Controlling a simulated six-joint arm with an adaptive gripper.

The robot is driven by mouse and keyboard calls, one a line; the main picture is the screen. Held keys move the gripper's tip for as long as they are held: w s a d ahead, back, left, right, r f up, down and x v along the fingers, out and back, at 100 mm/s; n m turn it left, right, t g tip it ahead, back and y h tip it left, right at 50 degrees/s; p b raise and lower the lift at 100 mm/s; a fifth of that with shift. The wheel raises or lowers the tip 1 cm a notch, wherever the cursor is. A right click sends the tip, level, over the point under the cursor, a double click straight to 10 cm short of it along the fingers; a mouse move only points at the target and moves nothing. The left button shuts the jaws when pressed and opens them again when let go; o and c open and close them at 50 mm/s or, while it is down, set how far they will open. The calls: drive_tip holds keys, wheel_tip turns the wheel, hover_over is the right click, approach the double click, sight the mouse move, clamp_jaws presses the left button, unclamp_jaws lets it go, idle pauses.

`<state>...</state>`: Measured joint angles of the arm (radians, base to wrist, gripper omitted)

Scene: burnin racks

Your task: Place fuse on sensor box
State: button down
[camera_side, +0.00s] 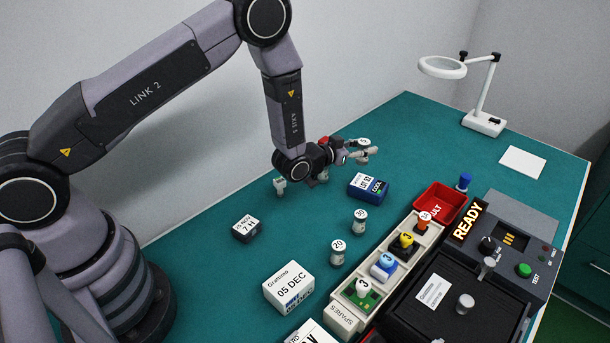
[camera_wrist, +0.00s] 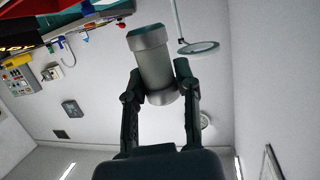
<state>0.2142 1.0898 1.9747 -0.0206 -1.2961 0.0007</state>
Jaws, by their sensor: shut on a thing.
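My gripper (camera_side: 366,152) is held sideways above the table, beyond the blue labelled box in the side view. It is shut on a grey cylinder with metallic end bands, taken as the fuse (camera_wrist: 152,62); the wrist view shows it between both fingers. In the side view only its pale round end (camera_side: 363,142) shows clearly. No box is clearly marked as the sensor box. The candidates are the blue box (camera_side: 368,187), a small dark box (camera_side: 247,229) and a white box dated 05 DEC (camera_side: 288,287), all on the green table.
Two small labelled cylinders, 30 (camera_side: 359,222) and 20 (camera_side: 338,253), stand mid-table. A spares rack (camera_side: 343,317) with coloured parts, a red bin (camera_side: 440,200) and a READY panel (camera_side: 528,248) fill the right. A magnifier lamp (camera_side: 484,122) stands behind. Table around the blue box is mostly clear.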

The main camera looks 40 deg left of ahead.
drive_tip(key=w+f, duration=0.2)
drive_tip(key=f, duration=0.1)
drive_tip(key=w+f, duration=0.1)
drive_tip(key=shift+w+d+f, duration=0.15)
drive_tip(key=shift+d+f, duration=0.1)
drive_tip(key=shift+d, duration=0.1)
drive_tip(key=shift+w+f, duration=0.15)
drive_tip(key=shift+f, duration=0.75)
drive_tip(key=shift+w+f, duration=0.1)
drive_tip(key=shift+f, duration=0.75)
drive_tip(key=shift+f, duration=0.15)
drive_tip(key=c, duration=0.8)
unclamp_jaws()
